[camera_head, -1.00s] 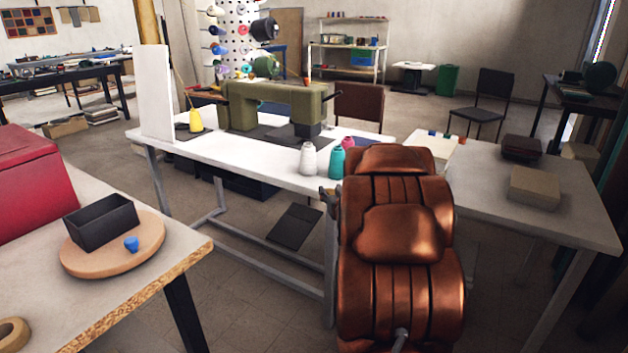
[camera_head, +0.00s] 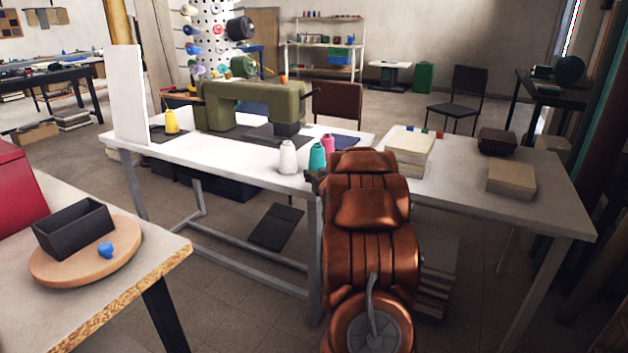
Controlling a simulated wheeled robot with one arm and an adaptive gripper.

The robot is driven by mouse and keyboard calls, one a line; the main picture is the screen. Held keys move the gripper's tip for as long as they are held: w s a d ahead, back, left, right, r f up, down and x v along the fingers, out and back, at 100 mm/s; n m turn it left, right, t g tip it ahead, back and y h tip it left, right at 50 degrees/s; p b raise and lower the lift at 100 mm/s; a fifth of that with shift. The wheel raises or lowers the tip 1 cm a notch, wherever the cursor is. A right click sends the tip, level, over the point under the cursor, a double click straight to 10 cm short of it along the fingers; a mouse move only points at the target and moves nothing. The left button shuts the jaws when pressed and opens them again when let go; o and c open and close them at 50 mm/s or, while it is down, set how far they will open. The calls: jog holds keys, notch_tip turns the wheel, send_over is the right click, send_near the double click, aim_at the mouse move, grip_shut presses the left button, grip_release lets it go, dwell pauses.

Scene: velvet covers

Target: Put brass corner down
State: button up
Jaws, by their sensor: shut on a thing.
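My copper-coloured arm rises in front of the white sewing table (camera_head: 228,166) and the grey side table (camera_head: 468,190), over the place where the two meet. Its links hide my gripper and whatever is in it. A small dark piece shows at the arm's left edge by the white table's front right corner, too little to identify. I cannot make out a brass corner anywhere in view.
White, teal and pink thread cones (camera_head: 317,157) stand close left of my arm. Right of it are a pale stack (camera_head: 410,150), a beige box (camera_head: 511,179) and a dark brown box (camera_head: 497,141). The side table's front is bare.

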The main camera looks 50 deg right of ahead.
jog(key=x, duration=0.4)
jog(key=shift+s+d+r, duration=0.1)
jog(key=shift+s+d, duration=0.05)
jog(key=shift+d, duration=0.25)
jog(key=shift+f, duration=1.75)
jog(key=shift+f, duration=0.15)
jog(key=o, duration=0.9)
jog(key=v, duration=1.2)
